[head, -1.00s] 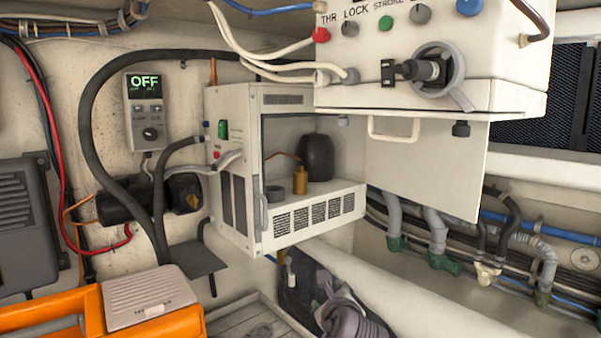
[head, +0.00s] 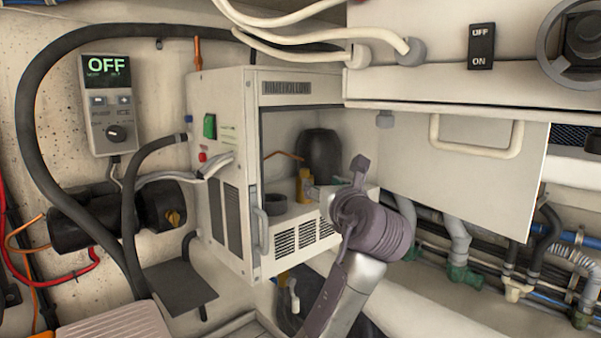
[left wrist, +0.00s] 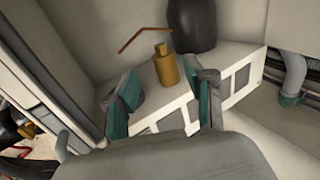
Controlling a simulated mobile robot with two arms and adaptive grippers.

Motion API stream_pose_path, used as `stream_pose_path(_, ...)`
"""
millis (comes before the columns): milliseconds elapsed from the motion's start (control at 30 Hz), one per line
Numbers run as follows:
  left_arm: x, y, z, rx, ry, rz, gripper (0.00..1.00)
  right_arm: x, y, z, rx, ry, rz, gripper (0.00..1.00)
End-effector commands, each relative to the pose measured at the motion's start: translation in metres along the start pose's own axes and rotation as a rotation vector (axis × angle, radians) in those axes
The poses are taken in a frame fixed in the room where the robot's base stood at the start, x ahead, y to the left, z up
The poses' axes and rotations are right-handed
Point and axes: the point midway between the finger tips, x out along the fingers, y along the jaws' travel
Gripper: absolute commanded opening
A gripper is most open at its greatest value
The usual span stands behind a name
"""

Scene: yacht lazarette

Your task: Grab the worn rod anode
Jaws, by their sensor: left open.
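A brass-coloured stepped cylinder (head: 304,186), which looks like the rod anode, stands upright on the floor of the open white cabinet (head: 222,165). It also shows in the left wrist view (left wrist: 166,68), with a thin bent copper-coloured rod (left wrist: 146,37) behind it; I cannot tell if they are joined. My left gripper (head: 322,188) reaches into the cabinet mouth from the right. In the left wrist view the gripper (left wrist: 166,103) is open, its teal-padded fingers apart on either side in the picture, with the brass cylinder just beyond and between them. My right gripper is not in view.
A black rounded canister (head: 318,153) stands behind the cylinder. A dark grey ring-shaped piece (head: 274,196) is at the cabinet's left front. A white panel with a handle (head: 476,138) hangs at the right. A thick black hose (head: 27,135) loops at the left.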

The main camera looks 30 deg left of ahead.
Motion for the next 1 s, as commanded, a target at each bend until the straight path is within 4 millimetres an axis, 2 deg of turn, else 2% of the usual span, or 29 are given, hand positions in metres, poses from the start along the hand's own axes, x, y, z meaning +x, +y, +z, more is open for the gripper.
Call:
stream_pose_path(200, 0.045, 0.001, 0.002, 0.003, 0.003, 0.003, 0.54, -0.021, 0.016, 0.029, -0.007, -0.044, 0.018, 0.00)
stream_pose_path(333, 0.064, 0.001, 0.002, 0.001, 0.002, 0.003, 0.54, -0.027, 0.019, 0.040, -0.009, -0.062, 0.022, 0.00)
stream_pose_path(533, 0.078, 0.001, 0.001, -0.001, 0.003, 0.001, 0.54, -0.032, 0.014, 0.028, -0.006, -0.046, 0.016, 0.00)
stream_pose_path(700, 0.103, 0.001, 0.003, 0.002, 0.005, 0.003, 0.54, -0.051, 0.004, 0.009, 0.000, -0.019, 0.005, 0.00)
stream_pose_path(833, 0.119, 0.001, 0.000, 0.001, 0.003, 0.002, 0.54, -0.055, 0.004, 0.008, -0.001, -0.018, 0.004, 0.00)
stream_pose_path(1000, 0.125, 0.001, -0.003, -0.002, 0.002, 0.001, 0.54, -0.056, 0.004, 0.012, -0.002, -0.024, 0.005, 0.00)
